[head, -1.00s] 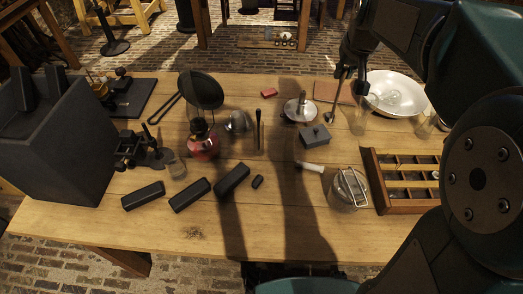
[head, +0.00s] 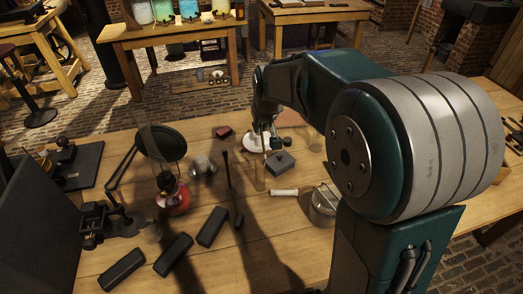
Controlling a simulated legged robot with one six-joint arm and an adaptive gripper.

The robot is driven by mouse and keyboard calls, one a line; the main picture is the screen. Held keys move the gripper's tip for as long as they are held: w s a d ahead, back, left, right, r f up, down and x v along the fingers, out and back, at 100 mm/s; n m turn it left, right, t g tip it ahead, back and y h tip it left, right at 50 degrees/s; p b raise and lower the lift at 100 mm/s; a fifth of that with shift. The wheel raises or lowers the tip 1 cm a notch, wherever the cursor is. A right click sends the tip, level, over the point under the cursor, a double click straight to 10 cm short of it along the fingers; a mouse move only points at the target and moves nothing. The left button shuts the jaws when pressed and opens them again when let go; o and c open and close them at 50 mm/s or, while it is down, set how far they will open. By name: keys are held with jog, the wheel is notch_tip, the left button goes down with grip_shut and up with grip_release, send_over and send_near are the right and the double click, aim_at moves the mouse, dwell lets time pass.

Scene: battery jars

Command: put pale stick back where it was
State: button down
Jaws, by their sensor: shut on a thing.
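My gripper (head: 267,133) is small and far off in the head view, pointing down over the right part of a pale round dish (head: 253,143). It is shut on what looks like the thin pale stick (head: 266,143), roughly upright at the fingertips. The fingers partly hide it, and I cannot tell whether its lower end touches the dish. A short white rod (head: 284,192) lies apart on the table, in front of a grey box (head: 281,163).
Several dark blocks (head: 173,254) lie in front. A glass jar (head: 322,206) is at right. My arm hides the table's right side.

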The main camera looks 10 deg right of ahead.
notch_tip(320, 180, down, 9)
jog(key=shift+f, duration=0.2)
jog(key=c, duration=0.6)
grip_release()
jog(key=shift+a, duration=0.15)
jog(key=shift+c, duration=0.2)
jog(key=shift+a, duration=0.15)
